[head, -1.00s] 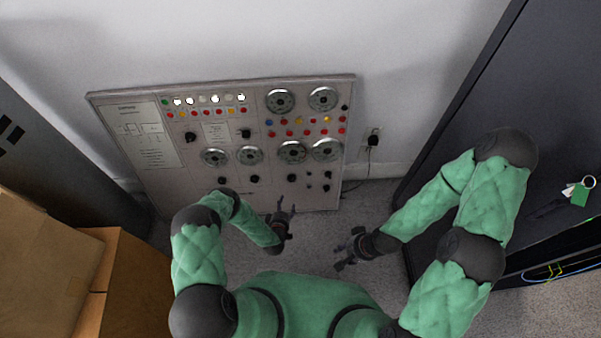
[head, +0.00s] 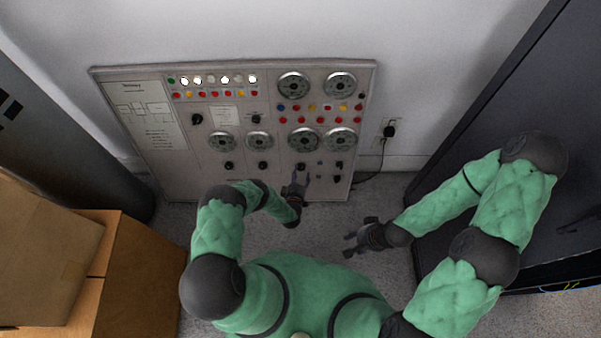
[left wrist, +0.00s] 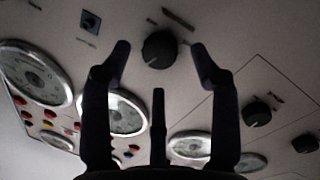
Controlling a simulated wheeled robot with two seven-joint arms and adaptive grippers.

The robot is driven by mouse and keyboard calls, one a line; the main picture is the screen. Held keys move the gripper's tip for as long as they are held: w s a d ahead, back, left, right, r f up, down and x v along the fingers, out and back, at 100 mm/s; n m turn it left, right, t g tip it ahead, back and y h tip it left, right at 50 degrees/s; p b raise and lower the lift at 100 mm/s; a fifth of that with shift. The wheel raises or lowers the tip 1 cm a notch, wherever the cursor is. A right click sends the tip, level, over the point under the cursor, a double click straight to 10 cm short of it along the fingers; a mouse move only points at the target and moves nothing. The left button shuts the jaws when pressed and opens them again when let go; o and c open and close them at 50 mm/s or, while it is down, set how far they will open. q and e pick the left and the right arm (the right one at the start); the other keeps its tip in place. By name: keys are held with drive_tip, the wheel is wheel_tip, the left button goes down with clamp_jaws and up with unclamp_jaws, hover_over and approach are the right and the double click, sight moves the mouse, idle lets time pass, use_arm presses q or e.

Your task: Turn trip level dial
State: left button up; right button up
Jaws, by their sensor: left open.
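The upright grey control panel (head: 205,178) has gauges, lamps and several black knobs. In the left wrist view, a round black knob (left wrist: 158,50) lies between the spread fingertips of my left gripper (left wrist: 161,54). The fingers stand on either side of it, and I see no clear contact. In the head view, my left gripper (head: 297,184) is at the panel's lower edge, below a black knob (head: 301,166). The labels are too small to read, so I cannot tell which knob is the trip level dial. My right gripper (head: 358,240) is apart from the panel, its fingers spread and empty.
Cardboard boxes (head: 125,270) stand at the lower left, beside a dark cabinet (head: 70,140). Another dark cabinet (head: 490,120) stands on the right. A plug and cable (head: 389,131) are on the wall right of the panel. Carpet floor lies clear before the panel.

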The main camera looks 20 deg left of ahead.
sight(301, 167)
use_arm(q)
drive_tip(key=shift+b+x, duration=0.35)
drive_tip(key=shift+x, duration=1)
drive_tip(key=shift+c, duration=0.2)
drive_tip(key=c, duration=1.1)
drive_tip(key=shift+s+n, duration=0.1)
drive_tip(key=shift+n, duration=0.2)
drive_tip(key=shift+f+n+t, duration=0.1)
drive_tip(key=shift+n+t, duration=0.3)
drive_tip(key=shift+n, duration=2.4)
drive_tip(key=shift+d, duration=0.1)
drive_tip(key=o, duration=1.1)
